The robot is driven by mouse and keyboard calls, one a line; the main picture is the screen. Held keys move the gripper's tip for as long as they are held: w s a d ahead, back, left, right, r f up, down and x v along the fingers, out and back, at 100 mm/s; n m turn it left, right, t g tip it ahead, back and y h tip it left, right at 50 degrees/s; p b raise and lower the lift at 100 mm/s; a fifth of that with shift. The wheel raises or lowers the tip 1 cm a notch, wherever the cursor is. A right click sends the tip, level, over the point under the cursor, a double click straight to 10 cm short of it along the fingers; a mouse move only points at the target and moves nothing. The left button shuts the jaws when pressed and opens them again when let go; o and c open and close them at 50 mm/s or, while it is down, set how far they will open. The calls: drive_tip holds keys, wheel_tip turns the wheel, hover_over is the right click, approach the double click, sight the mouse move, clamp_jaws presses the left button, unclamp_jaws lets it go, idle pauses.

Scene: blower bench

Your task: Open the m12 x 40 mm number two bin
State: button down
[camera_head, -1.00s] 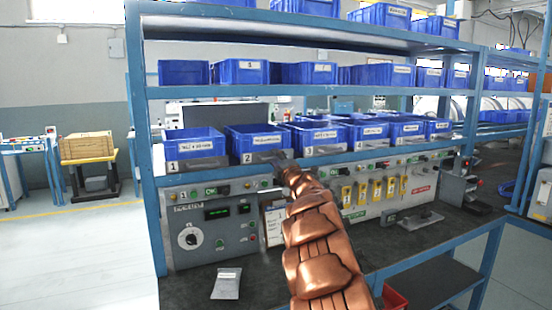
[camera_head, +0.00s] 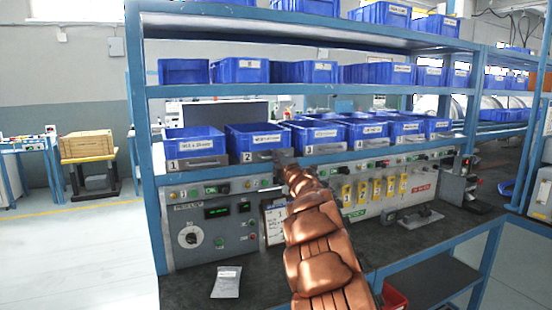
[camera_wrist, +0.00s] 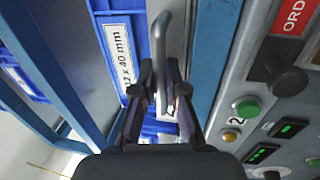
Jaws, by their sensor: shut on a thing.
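The number two bin (camera_head: 253,141) is a blue open-top bin on the lower shelf, with a white label and a grey "2" plate with a pull handle on its front. In the wrist view its label (camera_wrist: 116,50) reads in part "2 x 40 mm", turned sideways. The grey curved handle (camera_wrist: 163,38) runs between my fingers. My gripper (camera_wrist: 166,75) is shut on this handle. In the head view my gripper (camera_head: 284,164) is at the bin's front right, and my arm hides part of the contact. The bin stands in line with its neighbours.
Bin 1 (camera_head: 194,147) is close on the left and bin 3 (camera_head: 317,136) close on the right. A blue shelf rail (camera_head: 215,169) runs just below the bins. Below it are control panels with knobs and buttons (camera_head: 219,238). A small packet (camera_head: 227,281) lies on the bench.

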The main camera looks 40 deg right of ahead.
drive_tip(key=shift+s, duration=0.1)
idle(0.4)
drive_tip(key=r+b+v, duration=0.3)
drive_tip(key=v, duration=1.3)
drive_tip(key=shift+s+a, duration=0.15)
drive_tip(key=shift+s, duration=0.2)
drive_tip(key=c, duration=1.2)
unclamp_jaws()
drive_tip(key=v, duration=1.2)
drive_tip(key=shift+f, duration=0.15)
